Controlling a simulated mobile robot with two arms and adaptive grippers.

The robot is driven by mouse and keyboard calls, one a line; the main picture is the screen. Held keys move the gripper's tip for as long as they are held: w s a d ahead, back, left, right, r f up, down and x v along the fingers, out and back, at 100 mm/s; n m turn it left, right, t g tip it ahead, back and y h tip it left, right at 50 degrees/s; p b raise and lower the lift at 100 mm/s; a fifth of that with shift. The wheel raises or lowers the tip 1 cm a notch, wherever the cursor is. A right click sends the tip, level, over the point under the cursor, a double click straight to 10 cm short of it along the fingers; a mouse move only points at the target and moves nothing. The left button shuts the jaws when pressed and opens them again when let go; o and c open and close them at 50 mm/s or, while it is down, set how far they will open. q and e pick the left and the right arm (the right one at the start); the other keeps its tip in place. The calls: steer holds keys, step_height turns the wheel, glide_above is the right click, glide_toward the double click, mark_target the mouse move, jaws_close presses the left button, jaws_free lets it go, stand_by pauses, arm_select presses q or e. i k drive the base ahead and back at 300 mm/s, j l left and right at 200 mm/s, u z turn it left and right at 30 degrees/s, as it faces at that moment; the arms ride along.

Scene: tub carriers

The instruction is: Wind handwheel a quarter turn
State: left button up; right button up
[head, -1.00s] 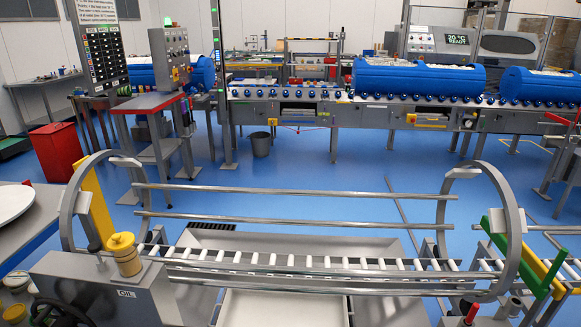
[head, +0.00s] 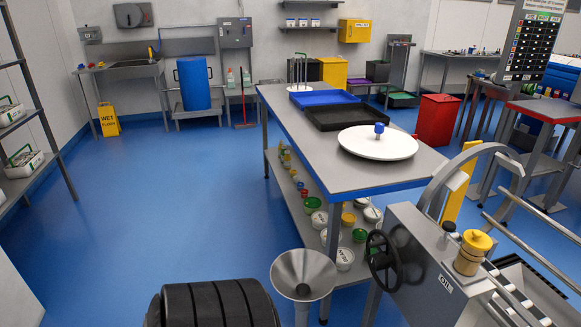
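The black handwheel (head: 370,256) is in the lower right of the head view. It is a spoked wheel on the near left side of a grey machine housing (head: 420,262) marked OIL. Its rim stands upright and its face is turned toward the left front. A yellow capped pot (head: 472,252) sits on top of the housing. Neither of my grippers shows in the head view, and nothing touches the visible part of the wheel.
A metal funnel (head: 303,272) stands just left of the handwheel, with a black ribbed cylinder (head: 215,305) beside it. A long steel table (head: 385,178) with a round white plate (head: 378,143) stands behind. Blue floor (head: 165,210) is open to the left.

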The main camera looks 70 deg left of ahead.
mark_target(382, 260)
steer(key=u, duration=1.45)
